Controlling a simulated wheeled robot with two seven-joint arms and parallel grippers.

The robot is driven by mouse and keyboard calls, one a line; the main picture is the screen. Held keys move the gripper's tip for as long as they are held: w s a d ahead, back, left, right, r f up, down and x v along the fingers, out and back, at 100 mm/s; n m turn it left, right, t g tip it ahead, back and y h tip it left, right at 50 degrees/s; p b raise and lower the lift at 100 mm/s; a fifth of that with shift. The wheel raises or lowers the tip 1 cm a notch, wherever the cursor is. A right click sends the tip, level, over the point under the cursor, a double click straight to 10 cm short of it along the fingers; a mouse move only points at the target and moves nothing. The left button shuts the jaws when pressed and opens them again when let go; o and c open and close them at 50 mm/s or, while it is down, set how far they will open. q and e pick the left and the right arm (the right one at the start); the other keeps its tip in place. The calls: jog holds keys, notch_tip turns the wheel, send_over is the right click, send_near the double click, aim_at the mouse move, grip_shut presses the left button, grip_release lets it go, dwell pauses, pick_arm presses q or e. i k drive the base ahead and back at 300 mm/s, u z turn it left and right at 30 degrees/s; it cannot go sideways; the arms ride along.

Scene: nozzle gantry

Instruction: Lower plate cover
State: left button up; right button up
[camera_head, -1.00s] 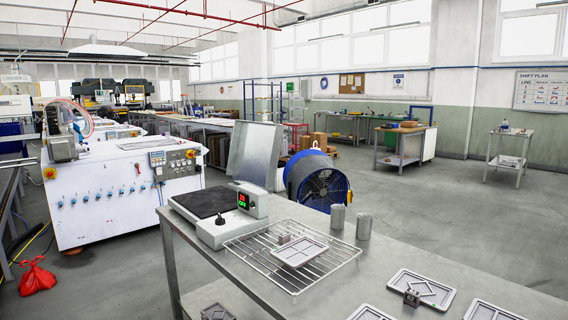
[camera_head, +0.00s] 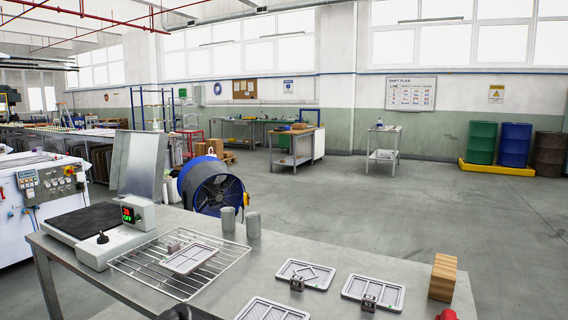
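The plate cover (camera_head: 138,165) is a grey metal lid that stands raised, nearly upright, at the back of the heating plate unit. The unit (camera_head: 115,245) is pale, with a flat black plate (camera_head: 82,221) lying uncovered on top. Its display (camera_head: 131,215) glows red and green and appears to read 28 and OFF. A black knob (camera_head: 102,238) sits on the front. The unit stands at the left end of the steel table. Neither gripper can be made out. A dark rounded shape, cut off by the bottom edge, is too little shown to identify.
A wire rack (camera_head: 150,272) with a grey tray (camera_head: 190,258) lies right of the unit. Two metal cylinders (camera_head: 228,219) (camera_head: 253,225) stand behind it. More trays (camera_head: 305,273) and a wooden block (camera_head: 443,277) sit on the table's right part. A blue fan (camera_head: 211,187) stands behind the table.

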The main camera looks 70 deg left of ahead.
aim_at(140, 157)
jog(key=z, duration=0.45)
jog(key=i, duration=2.55)
jog(key=u, duration=2.45)
jog(key=i, duration=3.9)
jog(key=u, duration=2.35)
jog(key=i, duration=1.5)
jog(key=u, duration=1.15)
